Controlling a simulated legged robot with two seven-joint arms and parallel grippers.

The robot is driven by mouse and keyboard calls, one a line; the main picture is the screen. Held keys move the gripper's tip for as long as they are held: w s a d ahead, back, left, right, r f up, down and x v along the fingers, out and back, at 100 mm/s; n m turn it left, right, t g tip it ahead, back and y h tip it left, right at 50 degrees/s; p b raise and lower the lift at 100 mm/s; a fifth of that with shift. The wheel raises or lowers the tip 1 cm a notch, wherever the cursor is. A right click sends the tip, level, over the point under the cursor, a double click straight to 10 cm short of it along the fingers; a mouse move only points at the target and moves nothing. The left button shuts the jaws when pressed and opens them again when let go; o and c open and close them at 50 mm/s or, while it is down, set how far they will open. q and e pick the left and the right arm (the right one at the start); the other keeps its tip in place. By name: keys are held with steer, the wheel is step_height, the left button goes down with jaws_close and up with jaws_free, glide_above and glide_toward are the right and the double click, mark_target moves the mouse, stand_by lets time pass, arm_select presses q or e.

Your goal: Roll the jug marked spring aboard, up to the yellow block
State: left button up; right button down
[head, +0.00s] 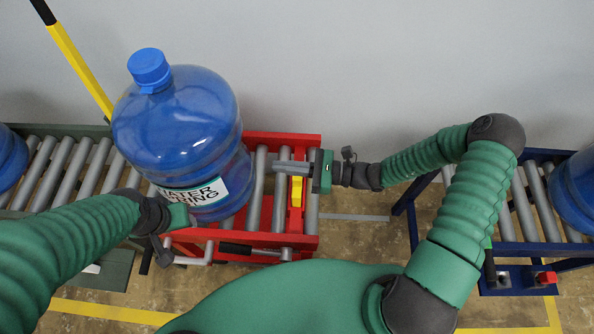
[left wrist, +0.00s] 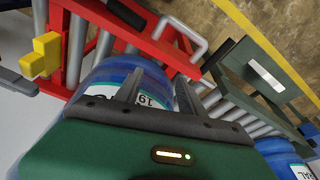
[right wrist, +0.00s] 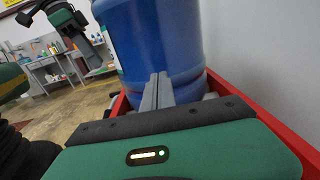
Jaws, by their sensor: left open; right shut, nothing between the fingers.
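The blue spring jug (head: 178,115), its label partly covered, stands upright on the rollers at the left part of the red cart (head: 310,142). The yellow block (head: 297,191) sits across the cart's right end, with bare rollers between it and the jug. My left gripper (head: 186,216) is at the jug's near side, low by the label. In the left wrist view its fingers (left wrist: 158,92) are apart in front of the jug (left wrist: 125,72); contact is unclear. My right gripper (head: 284,167) is shut and empty above the block end, pointing at the jug. The right wrist view shows the jug (right wrist: 150,40) beyond its fingers.
A green conveyor (head: 60,165) adjoins the cart at left, with another jug (head: 10,158) on it. A blue conveyor (head: 540,205) with a jug (head: 577,190) stands at right, across a floor gap. A grey handle (head: 190,260) projects from the cart's near side.

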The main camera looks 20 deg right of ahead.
mark_target(249, 163)
steer(key=x, duration=0.5)
steer(key=shift+w+f+b, duration=0.1)
steer(key=shift+w+b, duration=0.05)
steer(key=shift+b, duration=0.15)
steer(key=shift+a, duration=0.6)
steer(key=shift+w, duration=0.1)
